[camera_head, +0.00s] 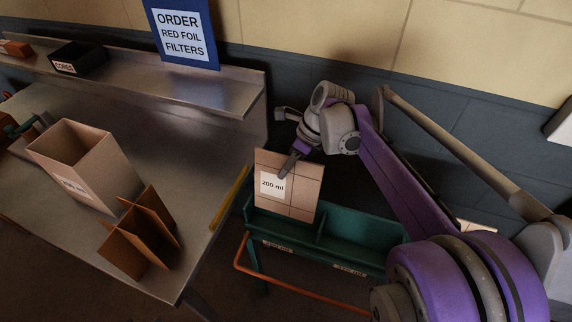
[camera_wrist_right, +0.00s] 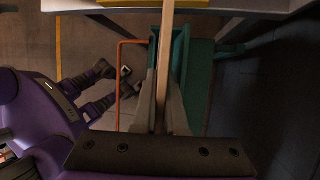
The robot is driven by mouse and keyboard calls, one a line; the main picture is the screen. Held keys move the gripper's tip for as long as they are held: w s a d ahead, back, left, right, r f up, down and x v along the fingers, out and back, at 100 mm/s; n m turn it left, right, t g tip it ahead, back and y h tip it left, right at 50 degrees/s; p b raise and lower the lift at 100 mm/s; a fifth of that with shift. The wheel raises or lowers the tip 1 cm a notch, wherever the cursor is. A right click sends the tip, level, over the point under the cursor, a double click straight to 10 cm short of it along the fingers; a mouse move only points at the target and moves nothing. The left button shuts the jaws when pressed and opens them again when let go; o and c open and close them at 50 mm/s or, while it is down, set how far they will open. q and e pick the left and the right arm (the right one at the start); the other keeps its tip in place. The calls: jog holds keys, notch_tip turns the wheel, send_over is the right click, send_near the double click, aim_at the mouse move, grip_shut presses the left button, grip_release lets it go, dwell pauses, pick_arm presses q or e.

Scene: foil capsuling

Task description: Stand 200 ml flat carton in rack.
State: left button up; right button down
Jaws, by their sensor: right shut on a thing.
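The 200 ml flat carton (camera_head: 303,183) is a thin beige panel with a white "200 ml" label. It stands upright, slightly tilted in the picture, over the left compartment of the green rack (camera_head: 365,251); its lower edge is at or behind the rack's front wall, and I cannot tell if it touches the floor inside. My right gripper (camera_head: 288,168) is shut on the carton's upper part. In the right wrist view the carton (camera_wrist_right: 165,65) shows edge-on between the fingers (camera_wrist_right: 161,112), with the rack (camera_wrist_right: 181,57) below. My left gripper is not in view.
A steel table (camera_head: 206,171) stands left of the rack, holding an open beige box (camera_head: 106,171) and a brown cardboard divider (camera_head: 121,254). A black bin (camera_head: 80,58) and a blue order sign (camera_head: 183,62) are at the back shelf. An orange rail (camera_head: 290,287) runs along the rack's front.

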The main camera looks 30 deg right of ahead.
aim_at(304, 164)
jog(key=shift+f+b, duration=2.65)
jog(key=shift+f, duration=1.7)
jog(key=c, duration=0.9)
grip_release()
jog(key=shift+r, duration=0.15)
jog(key=p+v, duration=0.1)
jog(key=v, duration=0.9)
jog(key=shift+d+r, duration=0.15)
jog(key=shift+r, duration=0.05)
jog(key=s+a+f+n+t+h+p, duration=0.1)
jog(key=s+a+f+n, duration=0.3)
jog(key=n, duration=1)
jog(key=s+a+f+n+t+h+p, duration=0.2)
jog(key=s+a+n, duration=0.6)
jog(key=n, duration=0.6)
notch_tip(304, 164, down, 2)
jog(key=s+h+p, duration=0.1)
jog(key=s+p, duration=0.1)
jog(key=shift+s+f+h, duration=0.25)
jog(key=shift+s+h, duration=0.05)
jog(key=shift+s, duration=0.05)
